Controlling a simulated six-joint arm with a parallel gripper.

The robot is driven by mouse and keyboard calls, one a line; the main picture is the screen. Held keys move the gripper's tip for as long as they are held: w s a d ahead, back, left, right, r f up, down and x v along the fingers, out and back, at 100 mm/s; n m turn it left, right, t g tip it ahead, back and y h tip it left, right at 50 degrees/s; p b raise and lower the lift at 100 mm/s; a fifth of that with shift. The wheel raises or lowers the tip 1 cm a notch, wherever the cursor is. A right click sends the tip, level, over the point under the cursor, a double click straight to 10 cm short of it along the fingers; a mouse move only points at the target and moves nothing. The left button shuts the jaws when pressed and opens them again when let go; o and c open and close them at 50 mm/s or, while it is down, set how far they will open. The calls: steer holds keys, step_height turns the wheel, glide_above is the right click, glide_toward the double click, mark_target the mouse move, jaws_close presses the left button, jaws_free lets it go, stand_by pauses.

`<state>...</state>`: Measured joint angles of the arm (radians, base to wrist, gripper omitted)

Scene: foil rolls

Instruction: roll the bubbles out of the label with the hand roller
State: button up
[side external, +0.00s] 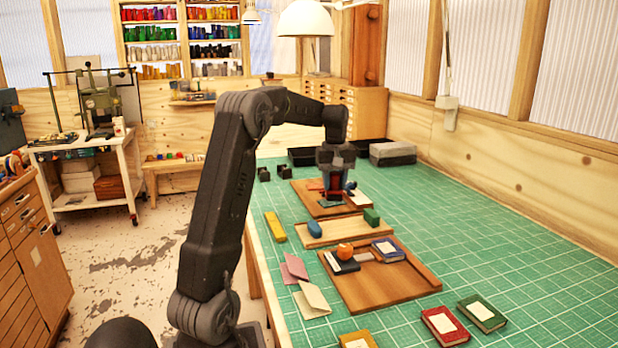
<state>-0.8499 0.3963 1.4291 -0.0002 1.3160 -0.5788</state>
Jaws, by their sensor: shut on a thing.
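My gripper (336,190) points down low over the far wooden board (306,201). It is shut on a small tool, which I take to be the hand roller; the jaws hide most of it. Red and blue parts show beside the jaws, but I cannot tell which belong to the tool. A dark flat piece (329,203) lies on the board just under the gripper. A pale sheet (359,198) lies to its right. Whether the label or any bubbles are under the gripper is too small and hidden to tell.
A middle board (340,232) carries a blue rounded piece (314,229) and a green block (371,217). A red book (444,326) lies nearer. The mat's right side is clear.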

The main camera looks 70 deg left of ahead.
steer(key=w+d+m, duration=0.6)
steer(key=w+d, duration=0.3)
steer(key=d, duration=0.2)
steer(key=shift+f, duration=4.15)
steer(key=shift+w+d+f, duration=0.1)
steer(key=shift+d+f, duration=0.15)
steer(key=shift+d, duration=0.55)
steer(key=shift+c, duration=0.3)
steer(key=shift+d, duration=2.25)
steer(key=shift+a, duration=3)
step_height(320, 180, up, 8)
steer(key=shift+r, duration=0.15)
